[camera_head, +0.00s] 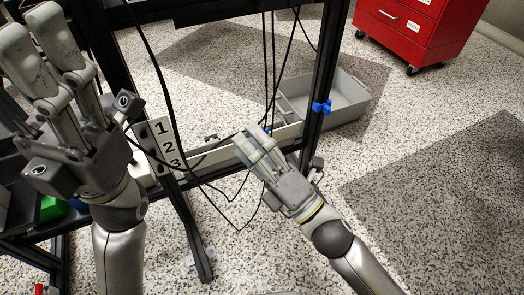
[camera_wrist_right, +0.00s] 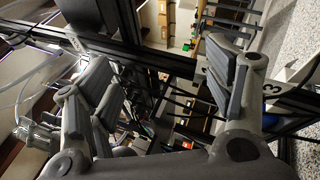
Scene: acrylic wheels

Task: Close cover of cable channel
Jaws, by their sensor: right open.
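The pale cable channel (camera_head: 221,156) runs along the dark frame's lower crossbar in the head view, partly hidden by my right gripper, the number plate and cables. I cannot make out its cover separately or tell how it sits. My right gripper (camera_head: 248,136) is over the channel's right part, with its fingers pointing up and left. In the right wrist view my right gripper (camera_wrist_right: 160,62) has its fingers wide apart and nothing between them; contact with the channel cannot be told. My left gripper (camera_head: 31,26) is at the upper left, fingers apart and empty, away from the channel.
Black cables (camera_head: 166,100) hang in front of the frame and loop below the channel. A plate numbered 1, 2, 3 (camera_head: 164,145) stands by the channel's left part. A blue clip (camera_head: 321,107) is on the right post. A grey bin (camera_head: 345,98) and red cabinet (camera_head: 405,28) stand behind.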

